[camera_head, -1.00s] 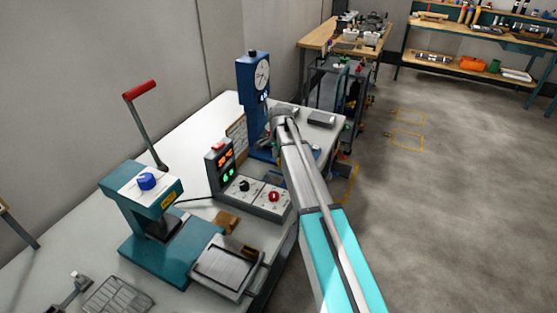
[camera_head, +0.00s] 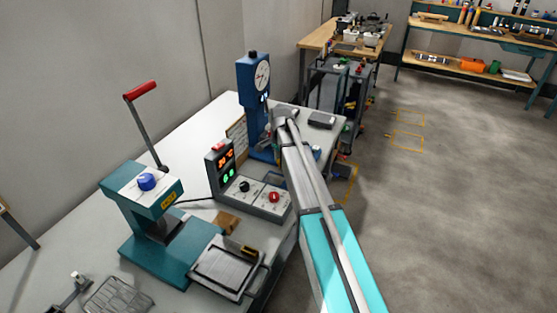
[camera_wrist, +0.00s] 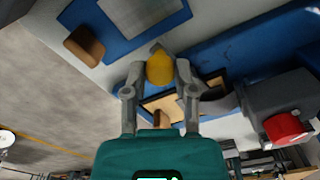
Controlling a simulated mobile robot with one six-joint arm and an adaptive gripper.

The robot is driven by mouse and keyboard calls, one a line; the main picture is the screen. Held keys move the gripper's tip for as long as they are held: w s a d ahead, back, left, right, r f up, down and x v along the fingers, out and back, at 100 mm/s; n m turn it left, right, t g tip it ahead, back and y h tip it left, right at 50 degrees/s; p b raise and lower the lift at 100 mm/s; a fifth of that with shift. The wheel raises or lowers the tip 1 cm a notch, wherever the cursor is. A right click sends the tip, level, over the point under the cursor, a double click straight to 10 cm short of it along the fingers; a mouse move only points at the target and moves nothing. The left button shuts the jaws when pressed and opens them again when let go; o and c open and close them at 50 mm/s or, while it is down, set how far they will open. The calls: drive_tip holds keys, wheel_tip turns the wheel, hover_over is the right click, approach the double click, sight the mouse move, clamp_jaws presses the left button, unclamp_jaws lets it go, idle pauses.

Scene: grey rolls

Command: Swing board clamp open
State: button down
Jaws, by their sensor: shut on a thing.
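In the wrist view my gripper (camera_wrist: 160,78) is shut on a rounded yellow knob (camera_wrist: 160,68). The knob sits between the fingertips, above a blue base. A tan board (camera_wrist: 163,108) shows partly below and behind the fingers. I take the knob to be the board clamp's handle; the rest of the clamp is hidden. In the head view my arm reaches to the blue stand with a round dial (camera_head: 253,95); the arm covers the fingers and the knob there.
A grey box with a red button (camera_wrist: 286,128) is close right of my gripper in the wrist view. A brown block (camera_wrist: 84,46) lies to the left. In the head view a control box (camera_head: 248,190) and a teal press (camera_head: 150,235) stand nearer on the bench.

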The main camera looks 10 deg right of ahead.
drive_tip(key=shift+w+d, duration=0.1)
drive_tip(key=n, duration=0.2)
drive_tip(key=d+n, duration=0.1)
drive_tip(key=shift+d+n, duration=0.3)
drive_tip(key=shift+n, duration=0.1)
drive_tip(key=n, duration=0.1)
drive_tip(key=d+n, duration=0.1)
drive_tip(key=n, duration=0.1)
drive_tip(key=shift+w+d, duration=0.1)
drive_tip(key=shift+d, duration=0.2)
drive_tip(key=n, duration=0.1)
drive_tip(key=d+n, duration=0.1)
drive_tip(key=n, duration=0.2)
drive_tip(key=shift+w+d, duration=0.25)
drive_tip(key=shift+w, duration=0.1)
drive_tip(key=shift+w+d+n, duration=0.25)
drive_tip(key=shift+n, duration=0.7)
drive_tip(key=shift+w+d+n, duration=0.25)
drive_tip(key=shift+n, duration=0.7)
drive_tip(key=shift+c, duration=2)
unclamp_jaws()
